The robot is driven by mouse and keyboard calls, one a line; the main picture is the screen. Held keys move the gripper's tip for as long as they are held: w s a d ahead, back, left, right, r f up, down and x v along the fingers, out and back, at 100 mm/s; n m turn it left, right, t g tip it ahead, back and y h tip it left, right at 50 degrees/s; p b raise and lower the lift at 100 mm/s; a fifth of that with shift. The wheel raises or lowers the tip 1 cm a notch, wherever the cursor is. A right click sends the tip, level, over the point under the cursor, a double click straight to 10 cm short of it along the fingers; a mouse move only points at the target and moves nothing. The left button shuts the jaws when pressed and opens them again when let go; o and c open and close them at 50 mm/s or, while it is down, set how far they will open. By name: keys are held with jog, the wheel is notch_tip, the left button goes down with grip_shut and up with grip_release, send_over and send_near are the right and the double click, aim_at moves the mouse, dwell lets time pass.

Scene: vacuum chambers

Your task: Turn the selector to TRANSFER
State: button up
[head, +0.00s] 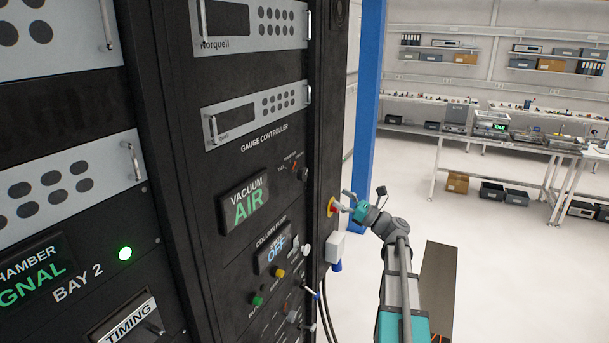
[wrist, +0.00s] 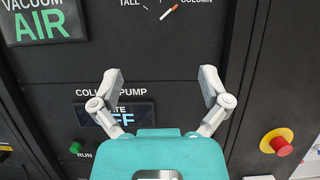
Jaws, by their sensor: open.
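A dial selector (head: 303,174) is on the dark rack panel under the GAUGE CONTROLLER label, with small labels I cannot fully read. In the wrist view its orange and white pointer (wrist: 169,12) shows at the top edge, slanted, between the words TALL and COLUMN. The word TRANSFER is not legible in either view. My gripper (wrist: 162,82) is open and empty, its two fingers spread in front of the panel below the selector. In the head view my gripper (head: 345,200) appears at the rack's right edge. No finger visibly touches the selector.
A VACUUM AIR display (wrist: 44,23) is left of the selector. The COLUMN PUMP display (wrist: 128,113) sits behind the fingers. A red emergency button (wrist: 277,142) on yellow projects at the right. A blue post (head: 368,110) stands behind; open floor lies right of the arm.

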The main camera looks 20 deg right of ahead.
aim_at(305, 175)
jog(key=p+x, duration=0.5)
jog(key=x, duration=0.8)
jog(key=shift+w+a, duration=0.15)
jog(key=shift+w, duration=0.15)
jog(key=c, duration=1.1)
jog(key=shift+c, duration=0.2)
jog(key=shift+n+g, duration=0.3)
jog(key=shift+n, duration=0.4)
jog(key=n+g+y, duration=0.1)
jog(key=n, duration=0.2)
jog(key=n+g+y+p, duration=0.1)
jog(key=n, duration=0.2)
jog(key=shift+r+n+g, duration=0.1)
jog(key=shift+n+g, duration=0.2)
jog(key=n+g+p, duration=0.1)
jog(key=n, duration=0.1)
jog(key=n+g+y, duration=0.1)
jog(key=n, duration=0.2)
jog(key=shift+n+g+p, duration=0.3)
jog(key=shift+g+p, duration=0.05)
jog(key=shift+g, duration=0.05)
